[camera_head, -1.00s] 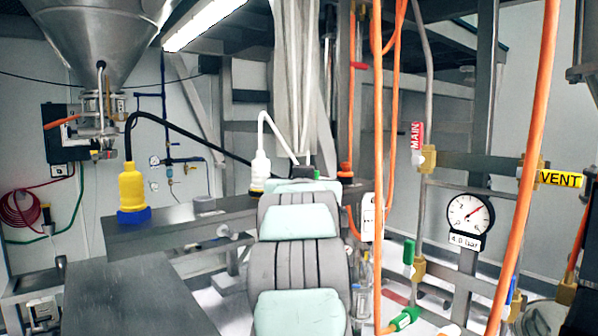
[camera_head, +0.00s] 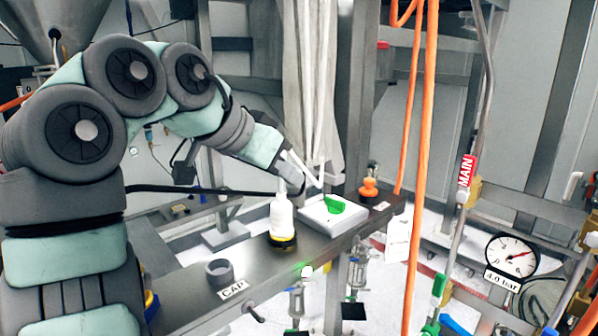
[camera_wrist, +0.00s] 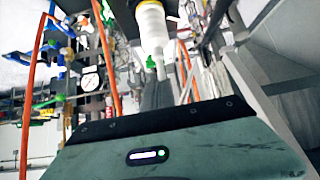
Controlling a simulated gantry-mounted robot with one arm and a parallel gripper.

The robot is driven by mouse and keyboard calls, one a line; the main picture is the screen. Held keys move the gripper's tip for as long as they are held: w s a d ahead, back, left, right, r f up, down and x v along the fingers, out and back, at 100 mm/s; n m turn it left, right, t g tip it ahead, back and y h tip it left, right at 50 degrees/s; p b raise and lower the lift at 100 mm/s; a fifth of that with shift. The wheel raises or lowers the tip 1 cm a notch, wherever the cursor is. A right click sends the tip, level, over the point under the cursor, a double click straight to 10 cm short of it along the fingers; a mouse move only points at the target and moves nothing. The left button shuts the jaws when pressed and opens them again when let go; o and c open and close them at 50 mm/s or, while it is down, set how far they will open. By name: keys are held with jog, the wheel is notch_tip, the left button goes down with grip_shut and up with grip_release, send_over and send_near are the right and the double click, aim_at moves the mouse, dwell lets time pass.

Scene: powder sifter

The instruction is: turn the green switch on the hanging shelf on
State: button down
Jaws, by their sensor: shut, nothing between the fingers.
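A bright green switch (camera_head: 335,205) sits on top of a white box (camera_head: 322,217) on the grey hanging shelf (camera_head: 210,285) in the head view. My arm reaches over from the left, and my gripper (camera_head: 312,178) is just above and to the left of the switch. The gripper looks shut and empty. A small gap seems to remain between its tip and the switch, but contact is hard to judge. The wrist view shows neither the fingertips nor the switch clearly.
A white bottle (camera_head: 282,218) with a dark base stands left of the box, close under my wrist; it also shows in the wrist view (camera_wrist: 152,25). An orange knob (camera_head: 369,188) stands to the right. A dark ring (camera_head: 220,272) lies by the CAP label. Orange hoses (camera_head: 424,150) hang at right.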

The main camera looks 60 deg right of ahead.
jog(key=shift+d+f, duration=0.1)
jog(key=shift+d, duration=0.05)
jog(key=b, duration=0.6)
send_near(328, 204)
jog(key=x, duration=0.3)
jog(key=shift+s+d+f, duration=0.1)
jog(key=shift+s+f, duration=0.05)
jog(key=shift+f, duration=0.15)
jog(key=shift+p+x, duration=0.45)
jog(key=shift+x, duration=0.6)
jog(key=shift+d+r, duration=0.1)
jog(key=shift+d, duration=0.05)
